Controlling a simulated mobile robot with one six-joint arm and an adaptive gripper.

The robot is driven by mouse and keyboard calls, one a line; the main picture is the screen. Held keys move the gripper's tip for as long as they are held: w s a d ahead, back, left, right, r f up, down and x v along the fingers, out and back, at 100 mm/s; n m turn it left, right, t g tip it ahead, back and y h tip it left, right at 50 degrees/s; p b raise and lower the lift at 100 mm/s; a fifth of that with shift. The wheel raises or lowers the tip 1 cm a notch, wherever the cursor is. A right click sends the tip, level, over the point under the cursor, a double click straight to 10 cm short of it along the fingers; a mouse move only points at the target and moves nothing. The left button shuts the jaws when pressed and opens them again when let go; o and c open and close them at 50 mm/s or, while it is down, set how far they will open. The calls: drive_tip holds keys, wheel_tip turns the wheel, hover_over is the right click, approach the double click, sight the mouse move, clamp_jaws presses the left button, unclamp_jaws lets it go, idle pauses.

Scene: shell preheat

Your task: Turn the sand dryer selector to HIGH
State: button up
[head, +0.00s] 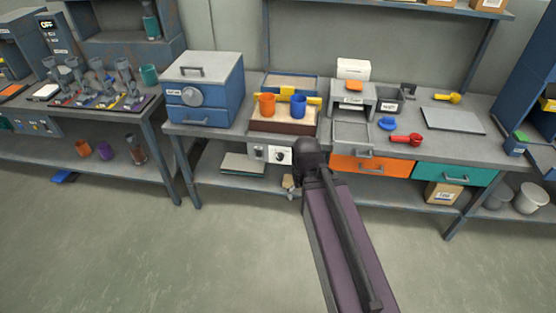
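The sand dryer (285,126) appears to be the sand-coloured, box-like unit on the bench, with an orange cup (267,105) and a blue cup (298,105) on it. Below its front edge is a panel with a white plate and a dark round selector knob (280,157). The knob's marks are too small to read, so its setting cannot be told. The dark end of my arm (308,152) is just right of the knob in the picture. Whether it touches the panel cannot be told. My gripper's fingers cannot be made out.
A blue cabinet (203,91) with a round dial stands left of the dryer. Right of my arm are an orange drawer (371,166) and a teal drawer (455,174). A red scoop (406,139) lies on the bench. The floor in front is clear.

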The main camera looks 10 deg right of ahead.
drive_tip(key=w+d+f+n+t+h+b, duration=0.3)
drive_tip(key=w+d+f+n+h+b, duration=0.15)
drive_tip(key=w+f+b, duration=0.5)
drive_tip(key=n+t+h+b, duration=0.2)
drive_tip(key=n+t+b, duration=1.1)
drive_tip(key=n+b, duration=2)
approach(279, 159)
drive_tip(key=s+a+m+b, duration=0.1)
drive_tip(key=s+m+b, duration=0.2)
drive_tip(key=m+b, duration=0.1)
drive_tip(key=shift+s+a+f, duration=0.1)
drive_tip(key=x, duration=1.3)
drive_tip(key=shift+w+r, duration=0.25)
drive_tip(key=shift+w, duration=0.15)
drive_tip(key=c, duration=1.2)
